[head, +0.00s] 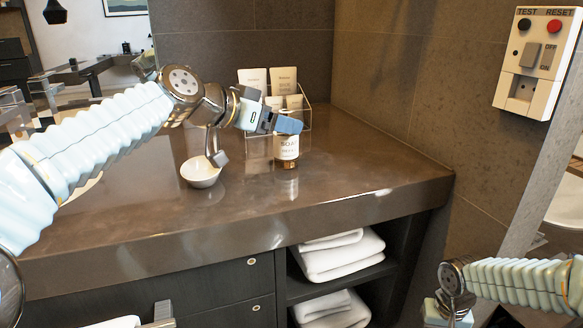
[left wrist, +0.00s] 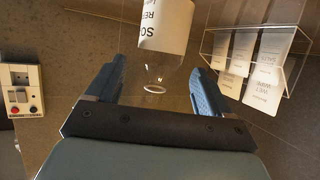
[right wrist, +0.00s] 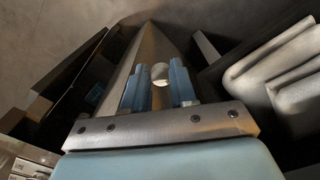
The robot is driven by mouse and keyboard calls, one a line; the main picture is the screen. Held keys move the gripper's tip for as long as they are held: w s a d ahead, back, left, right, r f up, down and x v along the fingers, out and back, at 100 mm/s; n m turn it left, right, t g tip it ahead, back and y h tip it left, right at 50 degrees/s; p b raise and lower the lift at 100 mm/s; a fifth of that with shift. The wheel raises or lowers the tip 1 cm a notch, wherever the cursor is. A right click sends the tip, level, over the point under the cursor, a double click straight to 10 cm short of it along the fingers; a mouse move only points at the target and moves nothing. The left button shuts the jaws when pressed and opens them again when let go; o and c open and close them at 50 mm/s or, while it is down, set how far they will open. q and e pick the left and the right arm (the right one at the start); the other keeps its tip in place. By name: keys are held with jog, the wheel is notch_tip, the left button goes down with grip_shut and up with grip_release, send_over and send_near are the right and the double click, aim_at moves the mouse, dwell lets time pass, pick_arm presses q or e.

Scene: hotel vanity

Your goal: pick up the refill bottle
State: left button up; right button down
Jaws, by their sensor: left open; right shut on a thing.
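The refill bottle (head: 287,149), with a white label reading SOAP and an amber base, stands upright on the brown counter. My left gripper (head: 280,123) is at its top, and a blue finger hides the bottle's upper end. In the left wrist view the bottle (left wrist: 165,28) appears upside down, its clear neck end between the open fingers (left wrist: 157,92), with gaps on both sides. My right gripper (right wrist: 159,88) is low at the right, away from the counter top, shut on a small pale round-ended thing (right wrist: 159,73) that I cannot identify.
A clear holder (head: 307,117) with packets stands behind the bottle. A white bowl (head: 201,173) sits left, below my left arm. Folded towels (head: 342,256) lie on shelves under the counter. A switch box (head: 530,62) is on the right wall. The counter's right part is clear.

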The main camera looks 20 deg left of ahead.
pick_arm(q)
jog(key=x, duration=0.3)
jog(key=f+p+x, duration=0.1)
jog(key=x, duration=0.1)
jog(key=shift+s+f, duration=0.1)
jog(key=shift+s, duration=0.05)
pick_arm(e)
jog(key=shift+r, duration=0.55)
pick_arm(q)
jog(key=c, duration=1.2)
jog(key=shift+c, duration=0.2)
jog(key=shift+r, duration=0.2)
